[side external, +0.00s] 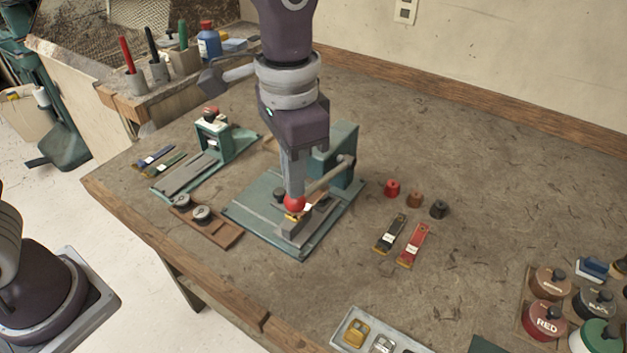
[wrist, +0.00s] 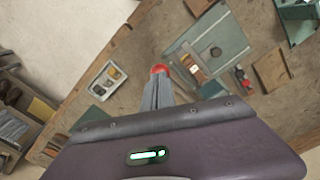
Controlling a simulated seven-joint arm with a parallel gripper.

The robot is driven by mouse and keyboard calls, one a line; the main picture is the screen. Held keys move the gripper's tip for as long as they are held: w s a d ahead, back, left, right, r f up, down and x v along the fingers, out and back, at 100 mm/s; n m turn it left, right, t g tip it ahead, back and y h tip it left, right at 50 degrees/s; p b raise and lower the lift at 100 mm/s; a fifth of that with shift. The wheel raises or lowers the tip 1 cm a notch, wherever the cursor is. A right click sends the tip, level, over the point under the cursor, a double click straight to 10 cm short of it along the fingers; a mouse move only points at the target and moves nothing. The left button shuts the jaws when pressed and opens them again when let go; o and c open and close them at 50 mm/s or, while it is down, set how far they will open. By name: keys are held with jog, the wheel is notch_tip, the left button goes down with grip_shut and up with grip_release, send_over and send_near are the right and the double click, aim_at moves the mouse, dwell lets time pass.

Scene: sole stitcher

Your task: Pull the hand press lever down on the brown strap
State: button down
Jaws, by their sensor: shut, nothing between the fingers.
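The green hand press (side external: 340,150) stands on a green base plate near the middle of the bench. Its lever (side external: 328,176) slopes down from the column to a red ball knob (side external: 294,203). My gripper (side external: 292,192) is shut and empty, pointing down with its fingertips at the top of the knob; contact looks likely. A strap end with a gold tip (side external: 291,215) shows on the press block below the knob; its colour is mostly hidden. In the wrist view the knob (wrist: 160,69) is just beyond my shut fingertips, and the press plate (wrist: 232,38) lies to the right.
A second green device (side external: 212,128) with blue and green straps stands left. A brown board (side external: 218,232) with two round weights is in front of it. Black and red straps (side external: 414,244) and several small caps (side external: 415,199) lie right. Labelled pots (side external: 545,318) crowd the right corner.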

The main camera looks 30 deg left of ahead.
jog(key=shift+s+f, duration=0.15)
jog(key=shift+f, duration=1.95)
